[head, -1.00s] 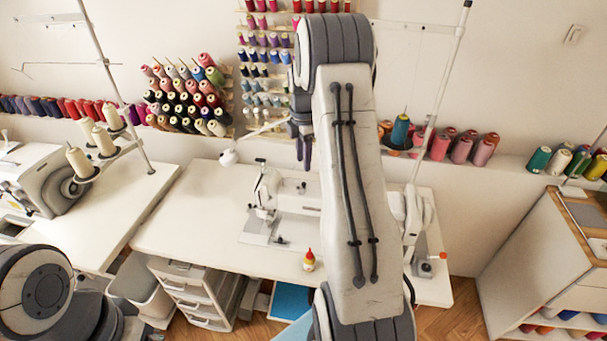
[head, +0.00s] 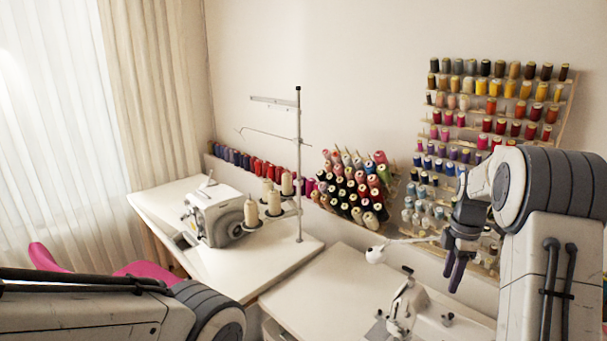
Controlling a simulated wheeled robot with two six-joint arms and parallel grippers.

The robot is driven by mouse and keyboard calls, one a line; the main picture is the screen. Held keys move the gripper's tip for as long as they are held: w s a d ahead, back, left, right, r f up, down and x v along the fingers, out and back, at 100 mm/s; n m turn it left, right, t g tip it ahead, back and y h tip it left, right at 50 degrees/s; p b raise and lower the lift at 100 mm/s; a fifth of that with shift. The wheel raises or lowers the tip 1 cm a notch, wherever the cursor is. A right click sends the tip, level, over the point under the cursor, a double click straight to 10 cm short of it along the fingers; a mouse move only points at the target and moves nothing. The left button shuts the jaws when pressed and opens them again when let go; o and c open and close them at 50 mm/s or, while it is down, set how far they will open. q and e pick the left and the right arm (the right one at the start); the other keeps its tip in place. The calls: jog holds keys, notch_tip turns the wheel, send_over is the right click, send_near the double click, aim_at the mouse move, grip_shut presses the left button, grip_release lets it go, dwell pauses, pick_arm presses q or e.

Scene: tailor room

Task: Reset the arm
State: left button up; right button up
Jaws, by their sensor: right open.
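My right arm rises at the right side of the head view and bends over at its top. My right gripper (head: 456,272) hangs from it with its dark fingers pointing down, above the far part of the sewing table (head: 335,290). It is open and holds nothing that I can see. My left arm comes in low from the left, with a grey joint near the bottom middle. My left gripper is not in view.
A white serger (head: 215,215) and cream thread cones (head: 252,212) stand on the left table (head: 275,262). A sewing machine (head: 405,305) is at the bottom right. Thread racks (head: 490,100) line the wall. A pink chair (head: 150,268) is at left, by curtains (head: 160,90).

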jog(key=s+a+r+m, duration=0.1)
jog(key=s+a+r, duration=0.15)
jog(key=a, duration=0.95)
jog(key=s+a+r+m, duration=0.2)
jog(key=s+a, duration=0.2)
jog(key=a, duration=0.8)
jog(key=s+a+m, duration=0.1)
jog(key=s+a, duration=0.2)
jog(key=s, duration=0.4)
jog(key=s+a+f+m, duration=0.1)
jog(key=s+a+m, duration=0.1)
jog(key=s+a, duration=0.2)
jog(key=s+a+m+y, duration=0.1)
jog(key=s+a, duration=0.3)
jog(key=s, duration=0.7)
jog(key=shift+f+m, duration=0.3)
jog(key=shift+f, duration=0.05)
